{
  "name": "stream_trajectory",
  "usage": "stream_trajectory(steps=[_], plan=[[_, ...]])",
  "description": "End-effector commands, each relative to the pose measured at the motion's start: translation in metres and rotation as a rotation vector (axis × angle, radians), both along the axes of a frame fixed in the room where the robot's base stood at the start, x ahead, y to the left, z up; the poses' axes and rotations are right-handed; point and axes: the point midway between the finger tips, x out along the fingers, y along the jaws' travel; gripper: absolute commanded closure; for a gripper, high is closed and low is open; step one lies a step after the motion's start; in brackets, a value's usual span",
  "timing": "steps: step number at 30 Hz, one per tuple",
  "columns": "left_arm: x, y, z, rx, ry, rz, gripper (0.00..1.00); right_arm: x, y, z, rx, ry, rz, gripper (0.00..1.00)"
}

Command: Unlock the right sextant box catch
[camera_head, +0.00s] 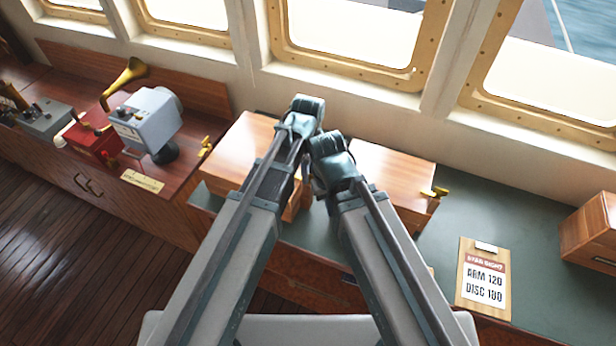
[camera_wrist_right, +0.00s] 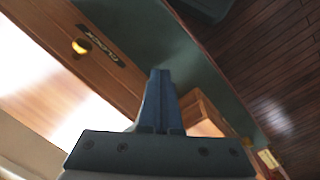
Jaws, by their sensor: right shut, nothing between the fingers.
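A polished wooden box (camera_head: 395,172) stands on the dark green counter, its middle hidden behind my arms; I cannot tell whether the wood on both sides is one box. A brass catch (camera_head: 435,192) sticks out at its right end, another brass fitting (camera_head: 205,146) at the left. My left gripper (camera_head: 304,112) is over the middle, its fingers not visible. My right gripper (camera_head: 328,165) is just below and right of it, left of the right catch. In the right wrist view its fingers (camera_wrist_right: 161,75) are shut and empty, apart from a wooden face with a brass knob (camera_wrist_right: 82,46) and dark label.
A "STAR SIGHT" board (camera_head: 484,278) lies on the counter at right, near another wooden box (camera_head: 592,232). A grey instrument (camera_head: 146,120), a red box (camera_head: 93,143) and a brass horn (camera_head: 124,80) stand at left. Windows line the back. Green counter (camera_head: 470,215) is clear beside the right catch.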

Motion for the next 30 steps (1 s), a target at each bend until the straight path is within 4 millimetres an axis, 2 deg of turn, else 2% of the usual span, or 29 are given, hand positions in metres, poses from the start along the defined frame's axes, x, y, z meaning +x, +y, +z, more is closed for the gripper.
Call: stream_trajectory(steps=[8, 14, 30], plan=[[0.0, 0.0, -0.0008, 0.0, 0.0, 0.0, 0.63, -0.0001, 0.0, -0.0008, 0.0, 0.0, 0.001, 1.0], [0.0, 0.0, -0.0008, 0.0, 0.0, 0.0, 0.99, -0.0001, 0.0, -0.0008, 0.0, 0.0, 0.001, 1.0], [0.0, 0.0, -0.0009, 0.0, 0.0, 0.033, 1.0, -0.0001, 0.0, -0.0009, 0.0, 0.0, 0.001, 1.0]])
